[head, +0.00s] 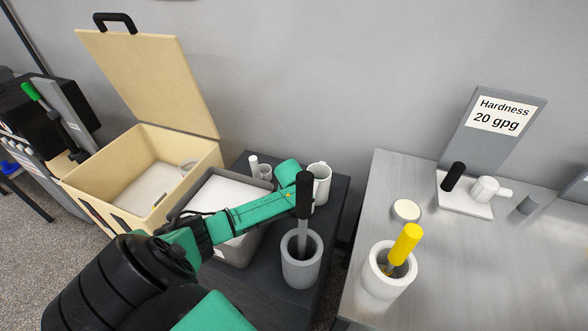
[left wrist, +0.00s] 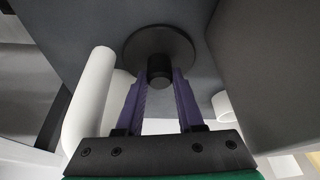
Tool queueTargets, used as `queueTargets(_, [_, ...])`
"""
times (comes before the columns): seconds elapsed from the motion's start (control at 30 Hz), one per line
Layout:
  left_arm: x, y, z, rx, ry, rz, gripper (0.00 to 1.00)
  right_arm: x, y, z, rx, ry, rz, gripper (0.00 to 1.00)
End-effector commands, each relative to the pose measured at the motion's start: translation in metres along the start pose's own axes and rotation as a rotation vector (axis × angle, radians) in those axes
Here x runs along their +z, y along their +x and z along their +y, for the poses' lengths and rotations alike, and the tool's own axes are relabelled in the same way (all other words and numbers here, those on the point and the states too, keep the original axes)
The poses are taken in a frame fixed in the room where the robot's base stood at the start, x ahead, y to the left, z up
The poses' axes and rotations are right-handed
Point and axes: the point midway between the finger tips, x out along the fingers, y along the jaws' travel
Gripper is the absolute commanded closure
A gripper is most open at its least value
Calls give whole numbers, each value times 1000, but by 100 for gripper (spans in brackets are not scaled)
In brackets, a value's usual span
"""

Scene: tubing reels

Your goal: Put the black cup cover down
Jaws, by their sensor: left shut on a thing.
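In the left wrist view my left gripper (left wrist: 160,84) has its two purple fingers shut on the knob of the round black cup cover (left wrist: 160,45). The cover's disc is beyond the fingertips, in front of a dark grey surface. I cannot tell whether it touches that surface. In the head view my left arm reaches over the grey bin to the dark stand (head: 336,208). There the green wrist hides the fingers and the cover. A white mug (head: 322,178) stands just right of the wrist. My right gripper is not in view.
A grey mortar (head: 301,266) with a black-handled tool stands at the stand's front. A grey bin (head: 246,246) and an open cream box (head: 184,144) are left. A metal table (head: 440,262) at right holds a white mortar (head: 384,274) with a yellow-handled tool.

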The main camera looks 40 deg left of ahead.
Motion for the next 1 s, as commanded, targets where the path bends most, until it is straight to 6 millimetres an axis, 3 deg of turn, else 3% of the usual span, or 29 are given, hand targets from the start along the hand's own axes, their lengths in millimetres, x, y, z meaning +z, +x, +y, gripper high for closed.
queueTargets(0.23, [1, 2, 0, 0, -1, 0, 100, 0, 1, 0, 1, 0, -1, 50])
queueTargets(0.27, [0, 2, 0, 0, -1, 0, 56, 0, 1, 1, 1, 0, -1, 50])
queueTargets(0.3, [0, 1, 0, 0, -1, 0, 40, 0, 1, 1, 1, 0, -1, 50])
queueTargets(0.33, [0, 1, 0, 0, -1, 0, 33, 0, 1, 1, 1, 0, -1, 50])
queueTargets(0.7, [-1, -5, 0, 1, 0, 1, 33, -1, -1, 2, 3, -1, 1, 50])
queueTargets(1.0, [-1, -63, 0, 2, 0, 1, 33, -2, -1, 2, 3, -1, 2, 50])
